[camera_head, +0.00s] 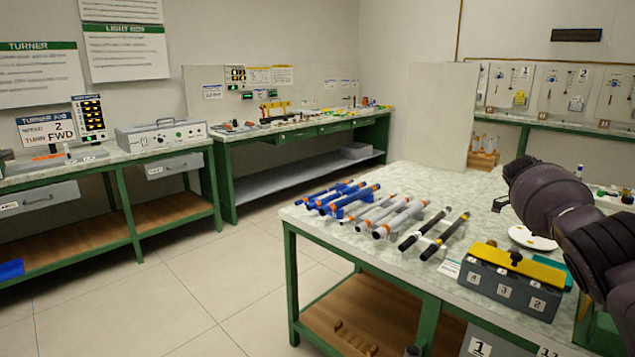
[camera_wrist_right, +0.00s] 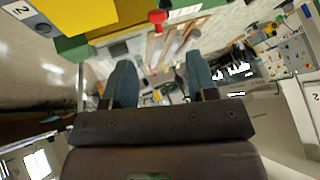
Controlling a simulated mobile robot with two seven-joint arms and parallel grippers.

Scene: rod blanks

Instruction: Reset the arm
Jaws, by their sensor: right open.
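My left arm and left gripper are not in view.
The near table (camera_head: 460,190) holds blue rods (camera_head: 335,195), grey rods with orange ends (camera_head: 398,217), black rods (camera_head: 444,235), a numbered grey block with a yellow bar (camera_head: 515,275) and a white disc (camera_head: 532,238). Open floor (camera_head: 190,290) lies left of it.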

